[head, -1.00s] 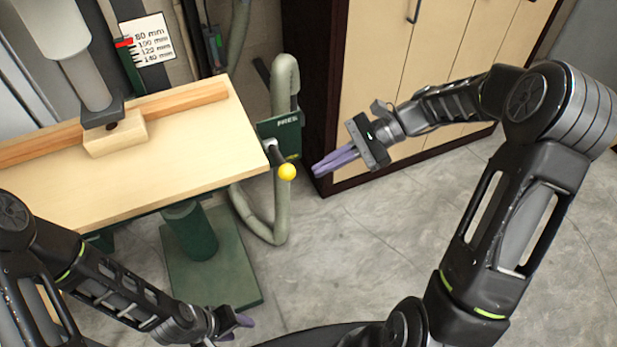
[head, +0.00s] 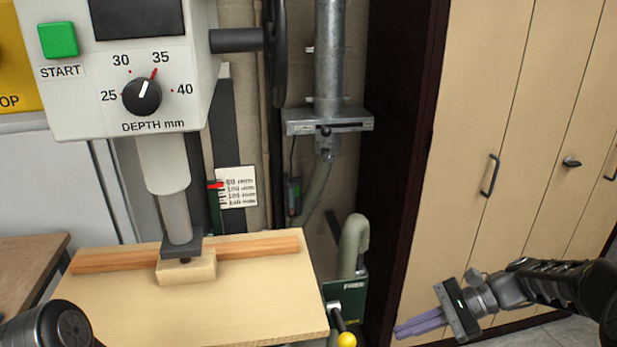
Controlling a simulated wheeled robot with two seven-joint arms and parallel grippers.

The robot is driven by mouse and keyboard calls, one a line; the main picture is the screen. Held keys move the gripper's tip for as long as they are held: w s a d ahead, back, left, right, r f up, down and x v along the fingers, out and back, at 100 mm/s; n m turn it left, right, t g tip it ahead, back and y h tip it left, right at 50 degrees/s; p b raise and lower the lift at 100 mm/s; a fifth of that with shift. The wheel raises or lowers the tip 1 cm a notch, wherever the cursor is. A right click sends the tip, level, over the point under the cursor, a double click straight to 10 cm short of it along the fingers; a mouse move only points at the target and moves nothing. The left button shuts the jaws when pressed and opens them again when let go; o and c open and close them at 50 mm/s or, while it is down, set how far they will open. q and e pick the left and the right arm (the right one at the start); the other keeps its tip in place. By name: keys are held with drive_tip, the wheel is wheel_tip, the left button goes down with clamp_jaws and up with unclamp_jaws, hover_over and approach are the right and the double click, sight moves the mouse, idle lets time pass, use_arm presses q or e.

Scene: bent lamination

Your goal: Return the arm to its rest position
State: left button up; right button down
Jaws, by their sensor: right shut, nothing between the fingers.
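My right gripper (head: 420,324) is at the lower right in the head view, its purple fingers together and empty, pointing left. It hangs in front of the wooden cabinet, apart from the machine's yellow-knobbed lever (head: 346,339). The right arm comes in from the right edge. Of my left arm only a dark rounded link shows at the lower left corner. My left gripper is out of the frame.
A machine with a green START button (head: 58,40) and a DEPTH mm dial (head: 142,96) stands over a wooden table (head: 240,312). A wooden block (head: 187,268) lies under its spindle. A cabinet (head: 460,130) fills the right. A grey-green hose (head: 354,240) runs beside the table.

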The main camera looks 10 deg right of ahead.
wheel_tip(320, 180, down, 23)
drive_tip(key=d+n+t+h, duration=0.1)
drive_tip(key=n+h, duration=0.4)
drive_tip(key=h, duration=0.3)
drive_tip(key=s+a+f+n, duration=0.4)
drive_tip(key=s+a, duration=0.5)
drive_tip(key=s+a+f+n+g, duration=0.1)
drive_tip(key=s+a+f+n, duration=0.3)
drive_tip(key=s+a, duration=0.5)
drive_tip(key=shift+a+f+n+g, duration=0.3)
drive_tip(key=shift+a+f, duration=0.3)
